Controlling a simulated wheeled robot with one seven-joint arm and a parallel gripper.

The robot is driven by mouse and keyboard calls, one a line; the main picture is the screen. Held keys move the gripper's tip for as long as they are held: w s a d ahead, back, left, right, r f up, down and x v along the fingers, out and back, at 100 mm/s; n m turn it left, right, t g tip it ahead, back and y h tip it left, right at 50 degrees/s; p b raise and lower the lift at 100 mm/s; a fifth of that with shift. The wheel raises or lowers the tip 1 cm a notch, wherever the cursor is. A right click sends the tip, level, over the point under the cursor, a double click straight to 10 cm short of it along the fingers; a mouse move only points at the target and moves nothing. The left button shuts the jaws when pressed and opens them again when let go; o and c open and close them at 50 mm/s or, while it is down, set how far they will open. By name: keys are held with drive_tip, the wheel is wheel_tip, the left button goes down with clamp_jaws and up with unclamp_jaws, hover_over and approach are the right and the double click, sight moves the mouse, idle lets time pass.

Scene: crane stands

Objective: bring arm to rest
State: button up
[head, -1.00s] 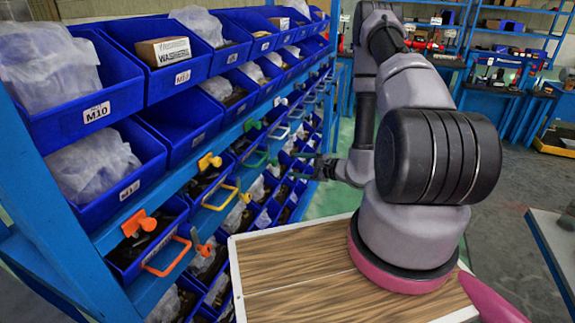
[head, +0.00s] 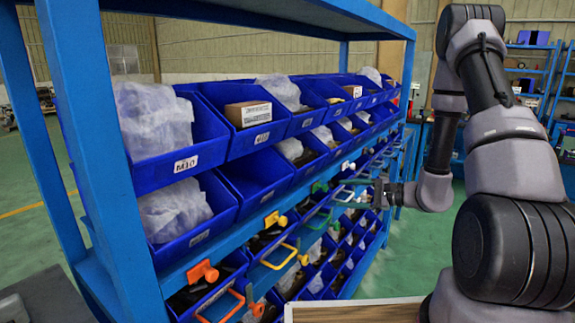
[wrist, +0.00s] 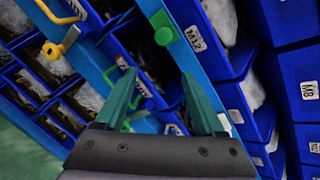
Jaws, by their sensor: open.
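My arm (head: 497,130) stands at the right of the head view, bent down at its elbow, with its forearm reaching toward the bin rack. A green handle (wrist: 128,85) and blue bins lie beyond the fingers. How far the fingertips are from the rack I cannot tell.
The blue rack (head: 110,150) holds rows of blue bins (head: 265,180) with bags and boxes. Coloured clamps, such as an orange one (head: 203,272), hang along its front. A wooden top (head: 355,311) shows at the bottom. Green floor (head: 432,245) lies open between rack and arm.

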drive_tip(key=s+a+r+n+g+h, duration=0.2)
drive_tip(key=s+r+n+g, duration=0.3)
drive_tip(key=r, duration=0.4)
drive_tip(key=s+a+r+n+g+h, duration=0.1)
drive_tip(key=s+r+n+g+h, duration=0.15)
drive_tip(key=s+r, duration=0.55)
drive_tip(key=s+d+r+n+t+h, duration=0.2)
drive_tip(key=s+d+r+t+h, duration=0.5)
drive_tip(key=r, duration=0.5)
drive_tip(key=shift+s+d+r, duration=0.35)
drive_tip(key=shift+s+d, duration=0.25)
drive_tip(key=shift+d, duration=0.35)
